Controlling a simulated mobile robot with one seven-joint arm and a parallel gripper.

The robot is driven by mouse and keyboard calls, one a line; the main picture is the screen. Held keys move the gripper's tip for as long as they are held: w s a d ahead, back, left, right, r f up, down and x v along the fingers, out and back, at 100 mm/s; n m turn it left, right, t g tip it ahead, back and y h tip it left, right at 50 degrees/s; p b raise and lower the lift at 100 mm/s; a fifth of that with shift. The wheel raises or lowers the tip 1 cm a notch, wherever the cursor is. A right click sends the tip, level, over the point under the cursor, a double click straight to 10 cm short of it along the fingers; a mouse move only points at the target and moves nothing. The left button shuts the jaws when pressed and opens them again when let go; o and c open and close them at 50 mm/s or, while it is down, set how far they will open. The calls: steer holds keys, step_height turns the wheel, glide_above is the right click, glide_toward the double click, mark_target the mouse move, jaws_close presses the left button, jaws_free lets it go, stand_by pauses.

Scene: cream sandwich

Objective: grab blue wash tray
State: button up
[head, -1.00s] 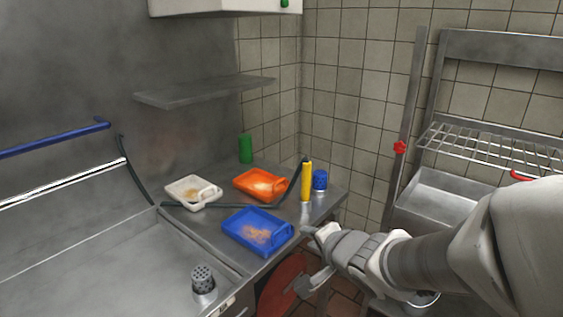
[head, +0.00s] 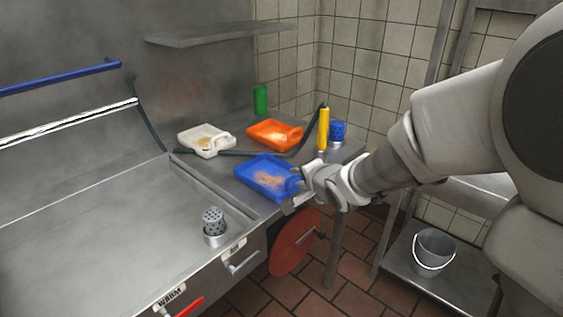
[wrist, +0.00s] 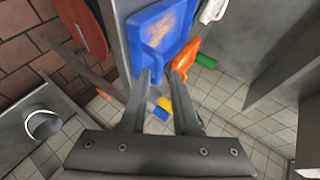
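The blue wash tray (head: 258,182), with brownish residue inside, lies on the steel counter near its front edge. Its handle end is at the right, beside my gripper (head: 296,188). In the wrist view the blue tray (wrist: 163,22) is at the top centre, its handle end towards my fingers. My gripper (wrist: 165,76) is open, with a gap between the fingers. The left fingertip overlaps the tray's handle end in the picture; whether it touches, I cannot tell. Nothing is held.
A dark hose crosses the counter to a yellow handle (head: 323,130) and a blue cup (head: 338,131). A metal shaker (head: 214,224) stands at the left. A bucket (head: 433,250) sits lower right.

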mark_target(293, 177)
steer(key=b+x, duration=0.3)
steer(key=x, duration=0.1)
steer(key=shift+w+a+f, duration=0.15)
steer(key=shift+w+f, duration=0.05)
steer(key=shift+f, duration=0.2)
steer(key=shift+w, duration=0.3)
steer(key=shift+c, duration=0.2)
jaws_close()
stand_by(0.7)
